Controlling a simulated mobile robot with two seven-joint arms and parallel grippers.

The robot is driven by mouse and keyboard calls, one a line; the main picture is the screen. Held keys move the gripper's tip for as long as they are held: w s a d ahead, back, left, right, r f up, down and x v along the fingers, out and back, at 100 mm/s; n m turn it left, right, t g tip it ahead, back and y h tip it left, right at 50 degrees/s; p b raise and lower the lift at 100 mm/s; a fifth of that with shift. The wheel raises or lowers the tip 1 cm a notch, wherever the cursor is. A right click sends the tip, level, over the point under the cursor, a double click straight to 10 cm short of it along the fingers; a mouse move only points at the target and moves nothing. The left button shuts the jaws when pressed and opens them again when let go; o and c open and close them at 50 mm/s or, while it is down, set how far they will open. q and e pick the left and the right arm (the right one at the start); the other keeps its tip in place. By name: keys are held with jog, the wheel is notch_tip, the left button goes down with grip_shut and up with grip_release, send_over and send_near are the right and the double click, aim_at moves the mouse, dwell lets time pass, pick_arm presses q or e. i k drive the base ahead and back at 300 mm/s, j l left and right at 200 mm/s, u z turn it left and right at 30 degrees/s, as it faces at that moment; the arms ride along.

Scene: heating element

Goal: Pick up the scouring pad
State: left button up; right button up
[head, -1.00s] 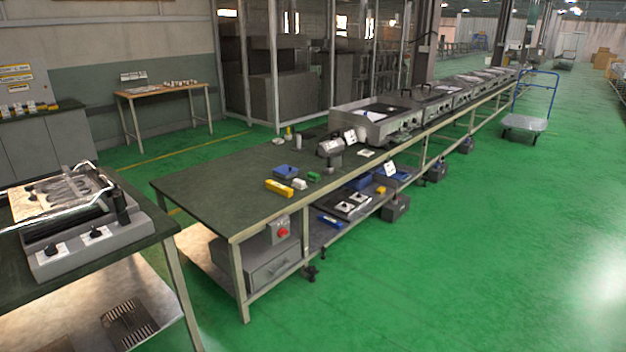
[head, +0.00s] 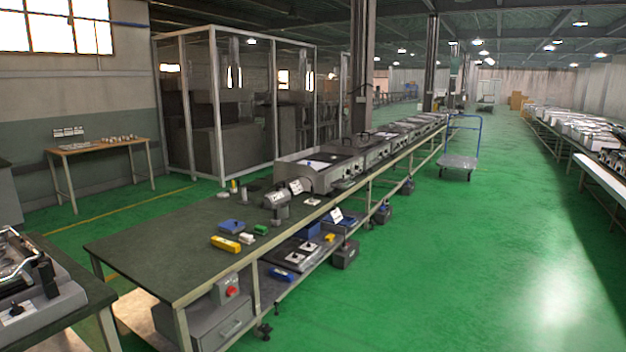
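A small green block (head: 260,230) lies on the dark top of the long workbench (head: 150,258). It may be the scouring pad, but it is too small to tell. A yellow block (head: 225,243), a small white piece (head: 246,238) and a blue item (head: 232,226) lie close to it. Neither of my grippers is in view.
A second bench with a metal appliance (head: 35,295) stands at the lower left. A blue-handled cart (head: 458,162) stands far off. The green floor right of the bench is clear.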

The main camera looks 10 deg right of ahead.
aim_at(260, 230)
jog(key=i+z, duration=0.1)
jog(key=i, duration=0.65)
jog(key=i+z, duration=0.2)
jog(key=i, duration=0.5)
jog(key=i+j+z, duration=0.2)
jog(key=i, duration=0.45)
jog(key=i+z, duration=0.25)
jog(key=i, duration=1.15)
jog(key=i+u, duration=0.35)
jog(key=i, duration=0.3)
jog(key=i+l+u, duration=0.1)
jog(key=i+u, duration=0.3)
jog(key=i, duration=0.25)
